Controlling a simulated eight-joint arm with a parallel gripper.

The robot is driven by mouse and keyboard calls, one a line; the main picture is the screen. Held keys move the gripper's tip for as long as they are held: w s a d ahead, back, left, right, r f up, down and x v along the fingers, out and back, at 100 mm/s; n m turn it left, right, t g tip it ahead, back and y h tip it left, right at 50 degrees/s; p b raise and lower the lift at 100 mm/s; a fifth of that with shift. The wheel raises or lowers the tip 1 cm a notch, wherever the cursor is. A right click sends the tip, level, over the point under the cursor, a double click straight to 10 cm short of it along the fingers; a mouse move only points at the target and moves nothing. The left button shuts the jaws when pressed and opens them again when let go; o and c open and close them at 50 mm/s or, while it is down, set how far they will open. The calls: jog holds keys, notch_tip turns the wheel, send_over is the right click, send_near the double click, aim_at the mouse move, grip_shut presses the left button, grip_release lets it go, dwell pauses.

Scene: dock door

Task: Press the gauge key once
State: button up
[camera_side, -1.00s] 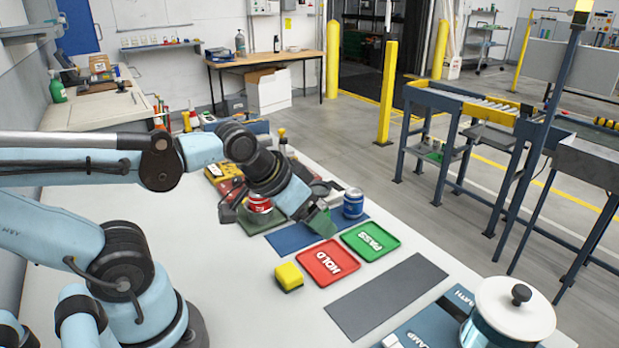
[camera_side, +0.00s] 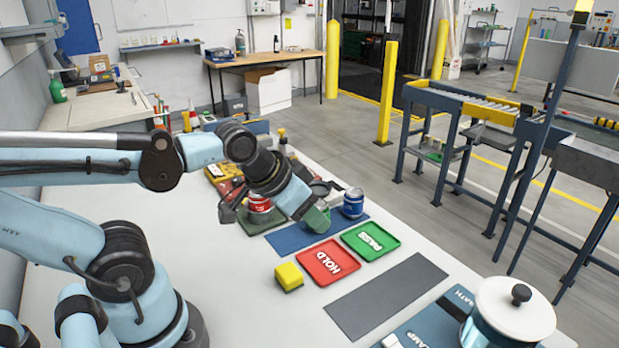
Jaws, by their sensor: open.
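I cannot pick out the gauge key in this view; the gripper and wrist cover part of the table there. A grey round thing (camera_side: 320,188) shows partly behind the gripper.
A red HOLD tray (camera_side: 328,281) and green PASS tray (camera_side: 388,236) lie right of the gripper.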

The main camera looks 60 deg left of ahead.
grip_shut()
dwell(1.3)
